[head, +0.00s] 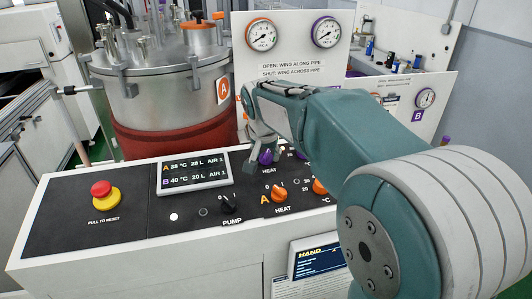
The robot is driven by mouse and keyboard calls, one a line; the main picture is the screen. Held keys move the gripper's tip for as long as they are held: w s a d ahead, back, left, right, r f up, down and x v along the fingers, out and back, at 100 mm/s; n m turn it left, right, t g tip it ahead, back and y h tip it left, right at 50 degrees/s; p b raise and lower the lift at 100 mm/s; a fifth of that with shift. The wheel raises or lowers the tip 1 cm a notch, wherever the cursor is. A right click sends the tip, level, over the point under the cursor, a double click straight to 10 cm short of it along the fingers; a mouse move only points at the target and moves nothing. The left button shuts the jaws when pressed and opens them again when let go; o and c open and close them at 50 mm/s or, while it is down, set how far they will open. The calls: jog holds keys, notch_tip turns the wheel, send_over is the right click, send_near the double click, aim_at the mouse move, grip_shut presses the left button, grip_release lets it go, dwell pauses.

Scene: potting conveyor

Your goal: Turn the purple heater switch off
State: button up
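The purple heater switch (266,157) is a small knob at the back of the black control panel, above a HEAT label. It is partly hidden by my gripper, and its pointer direction cannot be read. My gripper (262,155) points down at this switch from behind and above. One grey finger shows just left of the knob; the other is hidden or unclear. I cannot tell whether the fingers touch the knob or how far they are apart.
The orange heater switch (279,194), marked A, sits in front, with a black pump knob (229,204) to its left. A red stop button (102,189) is at the far left. A display (194,173) and a steel tank (165,85) stand behind.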

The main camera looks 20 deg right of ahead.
jog(key=c, duration=0.3)
jog(key=shift+c, duration=0.2)
jog(key=shift+n, duration=0.3)
jog(key=n+y, duration=0.1)
jog(key=n, duration=0.4)
jog(key=n+y, duration=0.1)
jog(key=n, duration=0.5)
jog(key=shift+n+y, duration=0.3)
jog(key=shift+y, duration=0.1)
jog(key=o, duration=1.2)
jog(key=shift+c, duration=0.2)
